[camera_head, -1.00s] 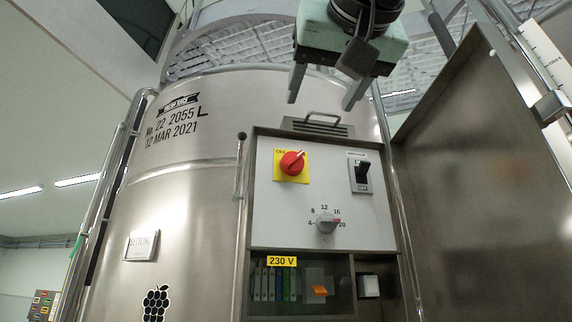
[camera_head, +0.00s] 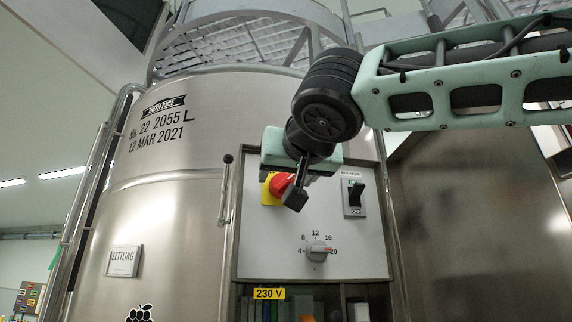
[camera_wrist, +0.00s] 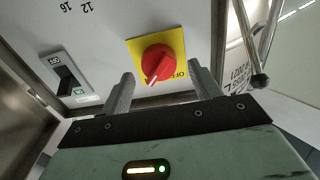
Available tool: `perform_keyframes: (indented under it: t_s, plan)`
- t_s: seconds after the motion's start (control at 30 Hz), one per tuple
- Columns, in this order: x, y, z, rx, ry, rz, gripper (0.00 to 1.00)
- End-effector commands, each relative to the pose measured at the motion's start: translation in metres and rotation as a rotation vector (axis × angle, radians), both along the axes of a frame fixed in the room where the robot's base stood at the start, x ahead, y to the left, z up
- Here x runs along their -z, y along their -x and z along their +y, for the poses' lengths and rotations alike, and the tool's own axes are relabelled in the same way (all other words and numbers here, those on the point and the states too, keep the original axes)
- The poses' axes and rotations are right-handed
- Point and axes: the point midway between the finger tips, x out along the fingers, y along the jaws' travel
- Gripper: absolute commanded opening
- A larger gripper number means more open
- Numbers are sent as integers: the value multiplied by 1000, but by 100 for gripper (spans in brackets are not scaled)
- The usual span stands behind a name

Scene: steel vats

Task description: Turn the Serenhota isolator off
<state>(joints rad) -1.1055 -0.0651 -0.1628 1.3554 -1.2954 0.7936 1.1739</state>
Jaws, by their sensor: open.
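The isolator is a red rotary knob (camera_wrist: 158,62) on a yellow plate (camera_wrist: 178,40), fixed to the white panel (camera_head: 270,235) of the steel vat. In the wrist view its white pointer mark aims down and left, away from the OFF lettering at the plate's lower right. My gripper (camera_wrist: 160,70) is open, with one finger to each side of the knob and nothing between them that I can tell is gripped. In the head view my wrist and gripper cover part of the knob (camera_head: 283,186) and plate (camera_head: 267,190). Contact cannot be told.
A black toggle breaker (camera_head: 354,197) sits right of the knob, and a grey dial (camera_head: 317,251) below it. A 230 V label (camera_head: 269,294) tops a lower compartment. A thin lever (camera_head: 226,190) stands left of the panel; an open steel door (camera_head: 480,200) stands right.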

Motion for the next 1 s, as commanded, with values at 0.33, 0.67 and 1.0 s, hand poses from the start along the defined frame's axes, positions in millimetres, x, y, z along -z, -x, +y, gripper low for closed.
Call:
perform_keyframes:
  t_s: [0.33, 0.67, 1.0]
  plan:
    - [1, -12, 2, 0, 0, 0, 63]
    - [1, -11, 2, 0, 1, 0, 18]
    - [2, -12, 2, 1, 49, -11, 18]
